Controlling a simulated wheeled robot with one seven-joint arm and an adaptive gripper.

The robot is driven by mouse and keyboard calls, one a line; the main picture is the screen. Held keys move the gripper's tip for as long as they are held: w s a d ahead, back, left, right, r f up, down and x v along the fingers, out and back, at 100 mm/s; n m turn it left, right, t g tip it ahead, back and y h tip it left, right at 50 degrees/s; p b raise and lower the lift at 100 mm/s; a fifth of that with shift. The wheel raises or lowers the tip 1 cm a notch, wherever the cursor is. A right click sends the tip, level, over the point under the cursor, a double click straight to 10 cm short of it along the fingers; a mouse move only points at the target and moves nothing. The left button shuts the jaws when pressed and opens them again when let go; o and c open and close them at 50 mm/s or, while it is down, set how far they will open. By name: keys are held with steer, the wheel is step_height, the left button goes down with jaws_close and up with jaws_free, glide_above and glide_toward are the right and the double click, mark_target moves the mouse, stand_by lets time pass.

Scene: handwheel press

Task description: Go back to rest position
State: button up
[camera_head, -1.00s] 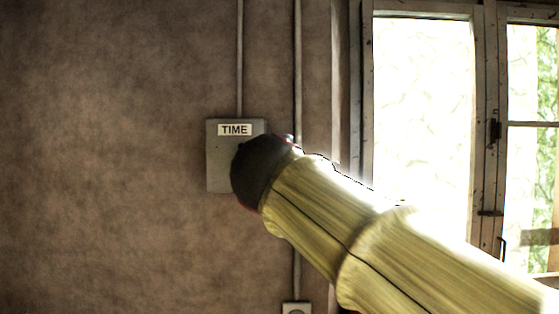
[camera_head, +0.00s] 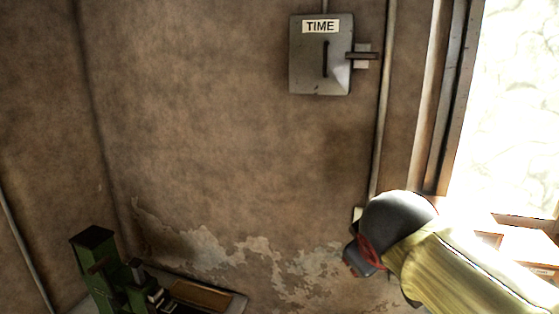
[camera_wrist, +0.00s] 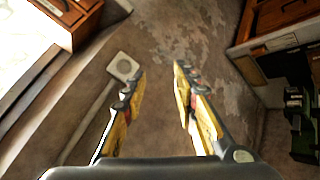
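My gripper shows in the wrist view (camera_wrist: 158,85) with its two yellow-padded fingers apart and nothing between them. In the head view my yellow arm reaches in from the lower right, ending in a dark rounded wrist part; the fingers are hidden there. The wrist is low, near the wall, below and to the right of the grey TIME box (camera_head: 320,72), and apart from it. The box has a vertical slot and a lever (camera_head: 362,56) on its right side.
A green press (camera_head: 105,272) stands at the lower left, beside a bench or tray (camera_head: 238,302). A pipe (camera_head: 382,110) runs down the wall. A bright window (camera_head: 515,110) is at the right. In the wrist view, a wall socket (camera_wrist: 122,67) and wooden drawers (camera_wrist: 285,22) show.

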steer(key=s+d+f+m+g+y+b, duration=0.2)
steer(key=s+f+m+b, duration=0.3)
steer(key=s+f, duration=1.2)
step_height(320, 180, down, 4)
steer(key=shift+s+f+m+g, duration=0.25)
steer(key=shift+s+m+g, duration=0.15)
steer(key=shift+g, duration=0.1)
steer(key=shift+d, duration=0.1)
